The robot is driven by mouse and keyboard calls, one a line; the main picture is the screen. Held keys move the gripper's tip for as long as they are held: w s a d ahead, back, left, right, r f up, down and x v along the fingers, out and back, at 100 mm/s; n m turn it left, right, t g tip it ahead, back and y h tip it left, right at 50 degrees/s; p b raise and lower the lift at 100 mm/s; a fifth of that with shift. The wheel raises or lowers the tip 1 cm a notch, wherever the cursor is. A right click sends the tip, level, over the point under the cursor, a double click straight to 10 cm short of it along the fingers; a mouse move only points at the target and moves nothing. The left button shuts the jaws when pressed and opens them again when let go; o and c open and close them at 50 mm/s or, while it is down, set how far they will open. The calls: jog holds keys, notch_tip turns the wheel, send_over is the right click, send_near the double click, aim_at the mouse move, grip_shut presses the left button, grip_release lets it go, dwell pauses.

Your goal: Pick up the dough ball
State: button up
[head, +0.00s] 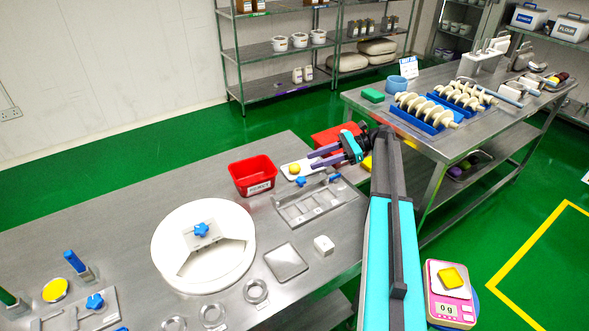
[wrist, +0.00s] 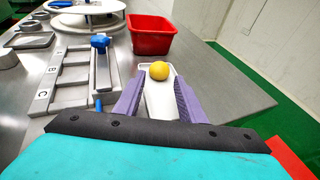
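The dough ball is a small yellow ball (head: 294,168) on a narrow white tray (head: 303,167) at the far right part of the steel table. In the wrist view the ball (wrist: 160,70) sits near the far end of the white tray (wrist: 160,104). My gripper (head: 311,159) has two purple fingers, spread apart and empty. In the wrist view the gripper (wrist: 159,81) points at the ball, which shows just beyond and between the fingertips. I see no contact with the ball. The height of the fingertips above the tray is hard to tell.
A red bin (head: 253,176) stands left of the tray. A grey metal fixture with a blue knob (head: 315,201) lies close in front; in the wrist view it (wrist: 75,78) is left of my fingers. A white round disc (head: 203,246) is further left. Bare tabletop (wrist: 215,75) lies right of the tray.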

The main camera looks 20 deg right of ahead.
aim_at(302, 171)
jog(key=shift+a+f, duration=0.1)
jog(key=shift+a, duration=0.2)
jog(key=shift+a, duration=0.1)
jog(key=shift+p+x, duration=0.5)
jog(key=shift+x, duration=2.05)
jog(key=c, duration=0.6)
